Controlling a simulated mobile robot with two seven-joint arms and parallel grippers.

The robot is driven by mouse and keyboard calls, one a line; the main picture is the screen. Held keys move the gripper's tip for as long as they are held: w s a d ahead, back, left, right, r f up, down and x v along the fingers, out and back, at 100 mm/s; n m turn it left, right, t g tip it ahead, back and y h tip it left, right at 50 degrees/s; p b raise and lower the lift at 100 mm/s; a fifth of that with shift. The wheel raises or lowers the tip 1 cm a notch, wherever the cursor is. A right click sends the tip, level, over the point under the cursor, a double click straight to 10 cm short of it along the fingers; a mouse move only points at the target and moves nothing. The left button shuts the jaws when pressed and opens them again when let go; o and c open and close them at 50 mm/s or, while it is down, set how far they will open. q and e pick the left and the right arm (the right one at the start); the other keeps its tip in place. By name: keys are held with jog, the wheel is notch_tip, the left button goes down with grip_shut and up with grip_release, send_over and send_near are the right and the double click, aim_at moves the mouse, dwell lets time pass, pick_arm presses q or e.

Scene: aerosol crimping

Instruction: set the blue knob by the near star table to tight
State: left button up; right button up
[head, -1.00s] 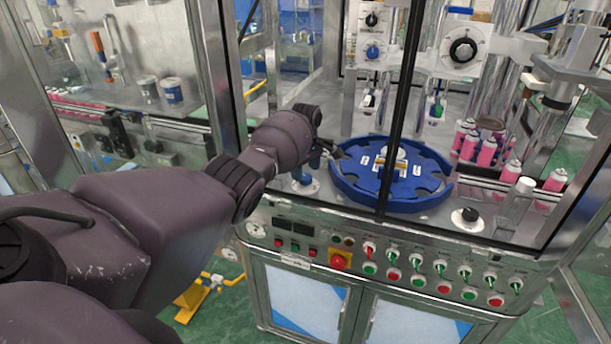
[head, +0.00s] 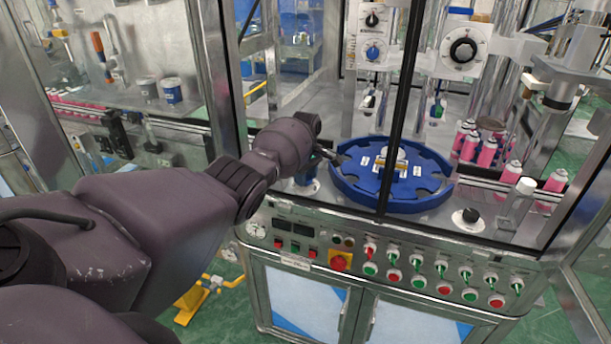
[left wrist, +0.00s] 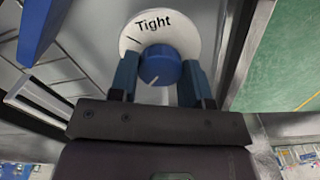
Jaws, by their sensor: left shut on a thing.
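The blue knob (left wrist: 160,66) sits on a round white dial plate (left wrist: 183,30) marked "Tight". A short black tick stands beside the word. A white line on the knob's face points to the lower left in the left wrist view, away from the tick. My left gripper (left wrist: 159,78) has a blue finger on each side of the knob and is shut on it. In the head view my left gripper (head: 325,153) is over the knob, which is partly hidden by my arm, left of the blue star table (head: 343,190). My right gripper is not in view.
A control panel with several buttons and a red stop knob (head: 340,262) runs along the front below. Pink cans (head: 487,152) stand right of the table. A black knob (head: 470,215) is at the right front.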

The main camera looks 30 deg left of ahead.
pick_arm(q)
jog(key=shift+m, duration=0.4)
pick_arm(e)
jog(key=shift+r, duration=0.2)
pick_arm(q)
jog(key=shift+p, duration=0.35)
jog(key=m+p, duration=0.1)
jog(key=m, duration=0.1)
jog(key=shift+r+m, duration=0.1)
jog(key=shift+m, duration=0.3)
jog(key=m+p, duration=0.1)
jog(key=m, duration=0.2)
jog(key=shift+m, duration=1.2)
jog(key=m, duration=0.3)
jog(key=shift+m, duration=0.3)
jog(key=m, duration=0.5)
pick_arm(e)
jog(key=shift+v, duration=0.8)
pick_arm(q)
jog(key=shift+m, duration=0.3)
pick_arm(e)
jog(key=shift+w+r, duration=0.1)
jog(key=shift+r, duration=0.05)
